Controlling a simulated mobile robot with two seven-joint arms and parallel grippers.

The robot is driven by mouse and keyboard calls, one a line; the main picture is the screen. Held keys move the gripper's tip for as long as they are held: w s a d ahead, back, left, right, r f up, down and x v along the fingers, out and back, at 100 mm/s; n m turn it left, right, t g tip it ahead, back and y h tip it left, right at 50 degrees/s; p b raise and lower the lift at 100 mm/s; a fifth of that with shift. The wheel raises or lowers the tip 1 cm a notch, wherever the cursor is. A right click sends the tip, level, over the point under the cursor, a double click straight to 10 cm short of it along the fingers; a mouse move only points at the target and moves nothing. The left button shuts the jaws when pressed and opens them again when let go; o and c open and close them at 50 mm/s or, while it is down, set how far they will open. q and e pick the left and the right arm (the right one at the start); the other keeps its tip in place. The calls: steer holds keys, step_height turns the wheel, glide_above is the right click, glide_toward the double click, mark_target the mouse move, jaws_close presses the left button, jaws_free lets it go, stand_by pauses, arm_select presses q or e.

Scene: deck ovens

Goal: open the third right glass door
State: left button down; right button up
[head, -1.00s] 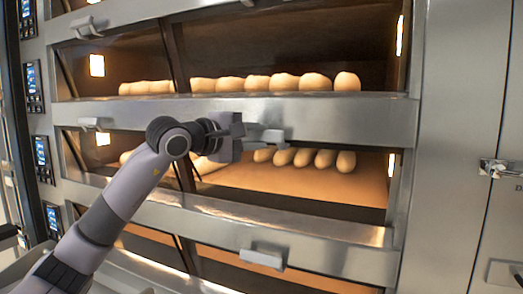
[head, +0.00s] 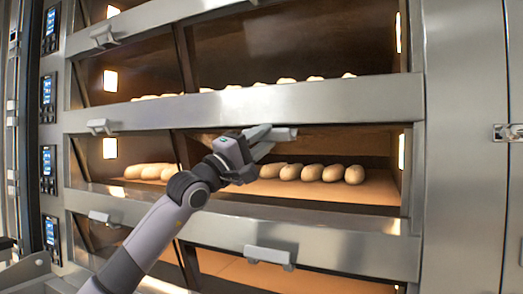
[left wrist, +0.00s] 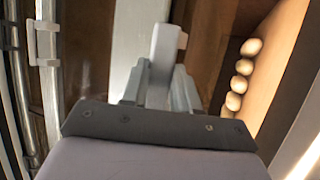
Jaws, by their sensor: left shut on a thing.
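My left gripper (head: 262,148) is in the middle of the head view, at the top of a right-hand oven opening. It is shut on a pale grey door handle (head: 284,134), just below a wide steel bar. In the left wrist view, the handle (left wrist: 164,60) stands between the two fingers (left wrist: 160,88). The right glass door is hard to make out. I cannot tell whether it has swung at all. Several loaves (head: 312,173) show inside this deck. My right gripper is not in view.
Another right-hand handle (head: 270,257) sits one deck lower. Left-hand doors have their own handles (head: 100,126). Control panels (head: 48,160) line the left edge. A steel cabinet with a latch (head: 508,132) stands at the right.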

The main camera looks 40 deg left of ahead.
arm_select(q)
steer(key=shift+w+f+m+t+h+b, duration=0.2)
steer(key=shift+f+m+t+h+b, duration=0.2)
steer(key=shift+h+b, duration=0.1)
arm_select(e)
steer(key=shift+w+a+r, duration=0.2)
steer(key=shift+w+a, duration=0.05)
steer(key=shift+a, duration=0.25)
arm_select(q)
steer(key=c, duration=0.8)
jaws_free()
steer(key=shift+c, duration=0.2)
steer(key=shift+s+a+f, duration=0.15)
steer(key=shift+s+f, duration=0.2)
steer(key=shift+s, duration=0.05)
steer(key=b+v, duration=0.2)
steer(key=v, duration=0.4)
steer(key=shift+b, duration=0.3)
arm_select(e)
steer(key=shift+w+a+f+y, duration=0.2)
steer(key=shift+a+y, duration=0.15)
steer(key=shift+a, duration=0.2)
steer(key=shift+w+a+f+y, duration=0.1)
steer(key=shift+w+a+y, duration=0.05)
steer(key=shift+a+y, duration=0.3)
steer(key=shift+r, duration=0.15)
